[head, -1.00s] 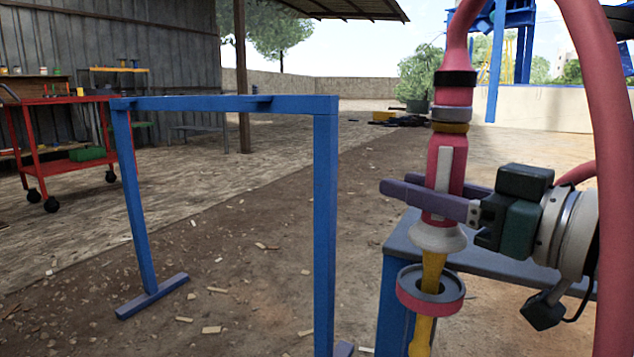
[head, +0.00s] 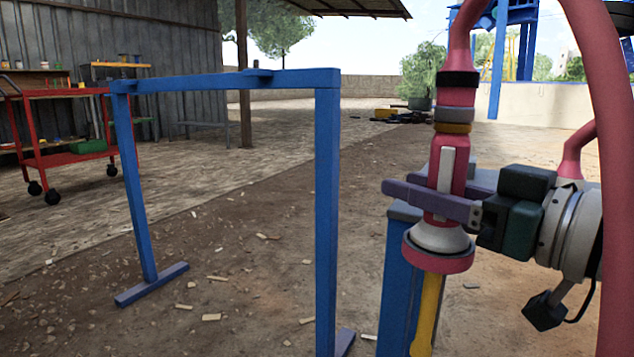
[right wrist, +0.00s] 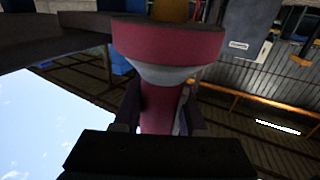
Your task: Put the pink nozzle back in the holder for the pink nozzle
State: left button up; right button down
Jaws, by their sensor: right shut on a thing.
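The pink nozzle (head: 444,170) hangs upright from its pink hose in the head view. My right gripper (head: 432,196) is shut on its body, the two purple fingers on either side. The nozzle's pale flared lower end (head: 439,237) sits at the pink ring holder (head: 438,256), with its lower edge inside the ring. The holder also shows in the right wrist view (right wrist: 168,40), with the pale flare against it. How deep the nozzle is seated is hidden by the ring's wall. My left gripper is not in view.
A blue frame (head: 326,200) stands left of the holder. A blue post (head: 394,280) stands by the holder. The thick pink hose (head: 612,180) loops down at the right. A red cart (head: 60,158) is at the far left. Ground between is open.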

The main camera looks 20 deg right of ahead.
jog(key=shift+c, duration=1.9)
grip_release()
jog(key=shift+s, duration=0.1)
jog(key=v, duration=0.9)
jog(key=shift+s+d+p, duration=0.15)
jog(key=shift+s+p, duration=0.15)
jog(key=shift+p, duration=0.15)
jog(key=shift+r, duration=0.15)
